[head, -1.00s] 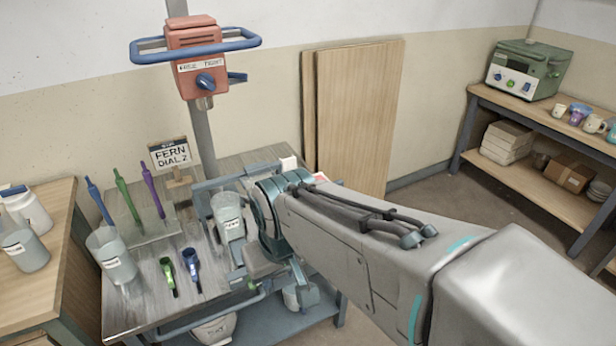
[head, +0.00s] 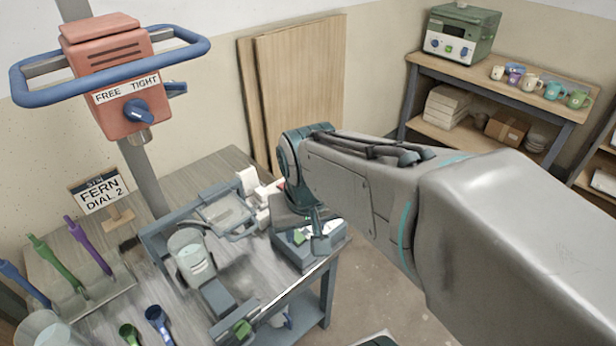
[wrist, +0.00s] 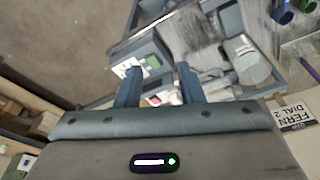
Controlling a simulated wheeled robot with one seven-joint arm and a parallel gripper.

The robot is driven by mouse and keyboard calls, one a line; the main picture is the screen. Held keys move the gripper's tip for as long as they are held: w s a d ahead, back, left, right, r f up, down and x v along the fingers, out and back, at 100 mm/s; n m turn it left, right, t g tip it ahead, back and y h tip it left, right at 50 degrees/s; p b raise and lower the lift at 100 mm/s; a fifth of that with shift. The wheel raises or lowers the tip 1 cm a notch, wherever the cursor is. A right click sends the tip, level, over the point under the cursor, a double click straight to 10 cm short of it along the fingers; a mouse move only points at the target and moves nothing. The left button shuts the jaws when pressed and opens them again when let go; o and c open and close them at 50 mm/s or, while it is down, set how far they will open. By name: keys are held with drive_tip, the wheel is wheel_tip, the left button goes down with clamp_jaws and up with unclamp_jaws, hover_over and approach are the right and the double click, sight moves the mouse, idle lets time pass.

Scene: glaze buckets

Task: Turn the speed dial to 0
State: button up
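A grey-blue control box (head: 300,258) stands at the table's right edge in the head view, with a green part (head: 299,237) on it. The box (wrist: 152,62) also shows in the wrist view, with a green part and a white label. I cannot make out a speed dial or its setting, as my gripper partly hides the box. My gripper (wrist: 159,84) is open, its two fingers apart with nothing clearly between them. In the head view my gripper (head: 320,238) hangs over the box; I cannot tell if it touches. A sign (head: 101,192) reads "FERN DIAL 2".
The orange mixer head (head: 108,70) has a blue rail and a blue FREE/TIGHT knob (head: 138,112). A clear bucket (head: 190,257) stands in a clamp frame (head: 160,235) left of my gripper. Colored stirrers (head: 88,245) stand at left. Open floor (head: 385,275) lies right of the table.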

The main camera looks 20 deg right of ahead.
drive_tip(key=w+d+f+m+g+p, duration=0.1)
drive_tip(key=w+d+m, duration=0.2)
drive_tip(key=w, duration=0.4)
drive_tip(key=w+d+f+m+g+p, duration=0.1)
drive_tip(key=w+d+m, duration=0.15)
drive_tip(key=w, duration=0.35)
drive_tip(key=w+d+f+m+p, duration=0.2)
drive_tip(key=w+d+f+m, duration=0.3)
drive_tip(key=w+d+f, duration=0.45)
drive_tip(key=shift+g, duration=0.3)
drive_tip(key=f, duration=0.4)
drive_tip(key=f+p, duration=0.1)
drive_tip(key=f, duration=0.7)
drive_tip(key=shift+w+a+f, duration=0.1)
drive_tip(key=shift+a+f, duration=0.2)
clamp_jaws()
